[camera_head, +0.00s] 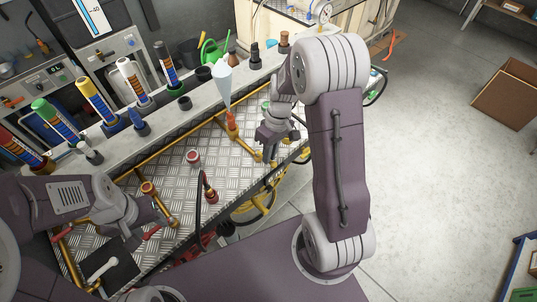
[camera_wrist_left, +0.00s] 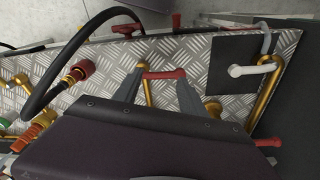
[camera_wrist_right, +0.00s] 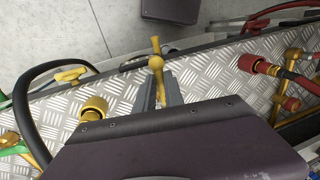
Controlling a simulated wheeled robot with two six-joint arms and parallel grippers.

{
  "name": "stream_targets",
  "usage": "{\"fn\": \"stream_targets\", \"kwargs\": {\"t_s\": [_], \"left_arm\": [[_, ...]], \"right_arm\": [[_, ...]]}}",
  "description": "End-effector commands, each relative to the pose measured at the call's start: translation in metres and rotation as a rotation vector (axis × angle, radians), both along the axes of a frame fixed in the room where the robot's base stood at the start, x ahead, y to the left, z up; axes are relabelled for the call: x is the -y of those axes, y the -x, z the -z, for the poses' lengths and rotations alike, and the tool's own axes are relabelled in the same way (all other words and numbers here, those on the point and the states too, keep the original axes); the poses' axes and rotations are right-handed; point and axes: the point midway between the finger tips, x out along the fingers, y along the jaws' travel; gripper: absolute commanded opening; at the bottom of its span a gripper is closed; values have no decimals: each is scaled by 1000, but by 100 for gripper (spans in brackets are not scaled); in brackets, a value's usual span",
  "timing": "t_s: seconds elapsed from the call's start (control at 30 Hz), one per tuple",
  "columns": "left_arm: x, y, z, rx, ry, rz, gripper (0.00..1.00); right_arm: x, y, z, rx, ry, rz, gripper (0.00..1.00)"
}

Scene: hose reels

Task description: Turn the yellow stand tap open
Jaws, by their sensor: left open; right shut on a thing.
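A yellow tap handle (camera_wrist_right: 156,45) stands up between the fingertips of my right gripper (camera_wrist_right: 158,88) in the right wrist view. The gripper is shut on it. In the head view my right gripper (camera_head: 270,145) is low over the far right part of the metal bench, and its fingers hide most of that tap. My left gripper (camera_wrist_left: 160,88) is open, with a red-handled tap (camera_wrist_left: 163,74) on a brass stem between or just beyond its fingers. In the head view it (camera_head: 145,222) is at the near left of the bench. Whether it touches that tap, I cannot tell.
A chequered metal bench (camera_head: 220,172) carries brass pipes. A black hose with a red coupling (camera_head: 209,191) arches up between my grippers. A second yellow handle (camera_wrist_right: 70,75) and a yellow coupling (camera_wrist_right: 93,107) lie left of the right gripper.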

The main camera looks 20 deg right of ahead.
Motion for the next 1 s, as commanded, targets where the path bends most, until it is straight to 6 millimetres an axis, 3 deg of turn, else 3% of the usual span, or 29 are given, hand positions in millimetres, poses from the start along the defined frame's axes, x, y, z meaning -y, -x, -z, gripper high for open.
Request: {"fn": "stream_targets", "kwargs": {"t_s": [0.47, 0.5, 0.57, 0.87, 1.0], "left_arm": [[0, 0, 0, 0, 0, 0, 49], [0, 0, 0, 0, 0, 0, 49], [0, 0, 0, 0, 0, 0, 49], [0, 0, 0, 0, 0, 0, 49], [0, 0, 0, 0, 0, 0, 49]], "right_arm": [[1, -1, 0, 2, 1, -14, 0], [1, -1, 0, 2, 1, -14, 22], [1, -1, 0, 2, 1, -13, 35], [1, -1, -1, 1, 1, -12, 35], [4, -3, -20, 6, 1, -12, 35]]}}
